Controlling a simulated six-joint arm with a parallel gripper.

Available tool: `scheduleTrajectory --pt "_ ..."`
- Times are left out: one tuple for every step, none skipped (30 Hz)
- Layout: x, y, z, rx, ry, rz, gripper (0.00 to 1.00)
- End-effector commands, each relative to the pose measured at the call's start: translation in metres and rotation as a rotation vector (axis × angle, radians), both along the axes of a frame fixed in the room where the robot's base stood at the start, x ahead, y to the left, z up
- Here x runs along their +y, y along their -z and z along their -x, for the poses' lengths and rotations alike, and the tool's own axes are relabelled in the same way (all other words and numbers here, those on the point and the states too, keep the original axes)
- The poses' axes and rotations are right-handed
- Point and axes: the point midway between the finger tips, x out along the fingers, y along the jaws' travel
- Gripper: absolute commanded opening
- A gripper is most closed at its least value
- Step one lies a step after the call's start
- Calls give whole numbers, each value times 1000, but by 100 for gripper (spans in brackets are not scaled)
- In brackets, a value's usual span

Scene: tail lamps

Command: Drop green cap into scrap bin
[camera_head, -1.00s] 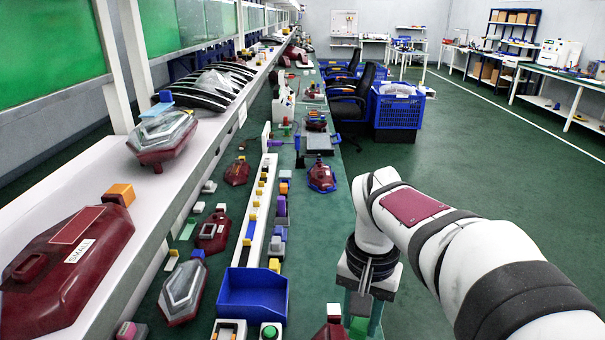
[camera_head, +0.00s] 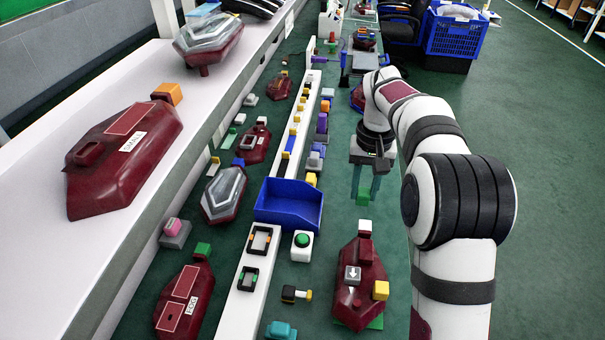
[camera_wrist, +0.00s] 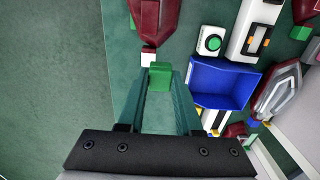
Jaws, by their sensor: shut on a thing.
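My gripper (camera_head: 364,192) is shut on the green cap (camera_head: 363,198), its two teal fingers pointing down. In the wrist view the green cap (camera_wrist: 160,77) sits between the fingertips of my gripper (camera_wrist: 160,84). A blue open bin (camera_head: 290,215), the only bin on the bench, stands to the left of my gripper in the head view. In the wrist view the blue bin (camera_wrist: 222,68) lies to the right of the fingers, apart from them. The bin's inside looks empty.
A red lamp (camera_head: 358,290) with a white block lies below my gripper in the head view. A green-button box (camera_head: 302,246) stands by the bin. A white rail (camera_head: 248,275) with black frames and several coloured blocks runs along the bench. Several lamps lie left.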

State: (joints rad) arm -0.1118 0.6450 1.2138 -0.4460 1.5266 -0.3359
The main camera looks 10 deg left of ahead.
Motion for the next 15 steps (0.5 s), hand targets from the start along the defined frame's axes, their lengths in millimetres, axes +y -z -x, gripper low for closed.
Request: scheduleTrajectory --pt "10 19 -14 5 -3 0 0" --pt "15 28 -21 4 -2 0 0" --pt "21 38 -28 4 -2 0 0" --pt "24 45 -33 3 -2 0 0" --pt "27 49 -36 2 -1 0 0" --pt "30 55 -39 1 -1 0 0" --pt "34 59 -41 2 -1 0 0" --pt "38 63 -43 1 -2 0 0" --pt "47 69 -45 2 -3 0 0" --pt "55 74 -46 1 -4 0 0" --pt "64 80 -48 2 -5 0 0" --pt "78 88 -50 2 -5 0 0" --pt "87 94 -52 3 -5 0 0" --pt "97 100 -54 2 -4 0 0" --pt "109 108 -56 2 -4 -1 0"
